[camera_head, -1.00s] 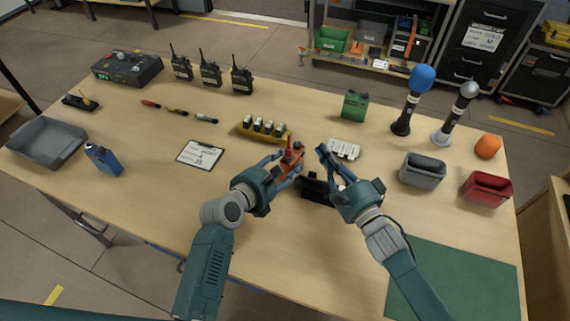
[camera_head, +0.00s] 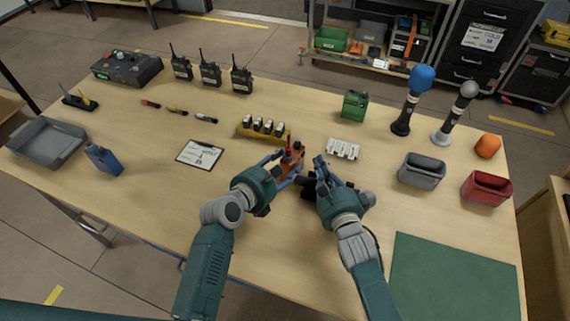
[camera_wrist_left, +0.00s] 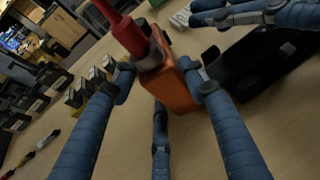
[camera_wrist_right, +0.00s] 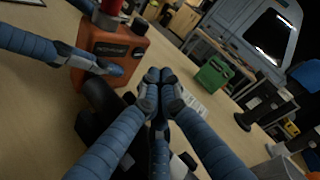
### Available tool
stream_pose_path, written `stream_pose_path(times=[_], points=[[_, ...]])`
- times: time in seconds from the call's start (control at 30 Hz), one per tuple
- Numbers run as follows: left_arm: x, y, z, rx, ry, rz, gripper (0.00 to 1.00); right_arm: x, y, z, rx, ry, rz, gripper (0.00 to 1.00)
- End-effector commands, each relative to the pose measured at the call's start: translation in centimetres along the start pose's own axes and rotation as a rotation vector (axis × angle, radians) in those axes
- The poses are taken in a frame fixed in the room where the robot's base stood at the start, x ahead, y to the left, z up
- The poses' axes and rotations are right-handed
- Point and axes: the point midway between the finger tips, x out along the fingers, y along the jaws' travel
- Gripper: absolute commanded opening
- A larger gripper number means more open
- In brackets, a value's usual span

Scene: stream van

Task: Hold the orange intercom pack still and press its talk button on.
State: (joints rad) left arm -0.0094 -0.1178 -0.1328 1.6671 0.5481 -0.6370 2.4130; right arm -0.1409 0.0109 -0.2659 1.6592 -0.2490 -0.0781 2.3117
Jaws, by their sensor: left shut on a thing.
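The orange intercom pack (camera_head: 291,159) stands upright on the table with a red part on its top. It also shows in the right wrist view (camera_wrist_right: 116,45) with a dark label on its face. My left gripper (camera_head: 283,160) is shut on the pack, with fingers on both sides of it in the left wrist view (camera_wrist_left: 165,85). My right gripper (camera_head: 320,162) is just right of the pack and apart from it. Its fingertips are together and empty in the right wrist view (camera_wrist_right: 153,78). I cannot make out the talk button.
A black object (camera_head: 309,191) lies close beside the pack, partly under my right gripper. A yellow holder (camera_head: 262,134) with several white-topped items stands behind left. A white strip block (camera_head: 343,149) lies behind right. A clipboard (camera_head: 200,154) lies to the left. The green mat (camera_head: 455,280) is clear.

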Motion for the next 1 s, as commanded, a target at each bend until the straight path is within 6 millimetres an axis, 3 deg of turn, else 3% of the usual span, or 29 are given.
stream_pose_path(times=[0.23, 1.0], points=[[0.00, 0.04, 0.00, 0.001, 0.000, 0.001, 0.10, 0.98, 0.35, 0.96, 0.001, -0.001, 0.000, 0.00], [-0.01, 0.07, 0.01, 0.001, 0.000, 0.001, 0.10, 1.00, 0.39, 0.99, -0.001, -0.001, 0.000, 0.00]])
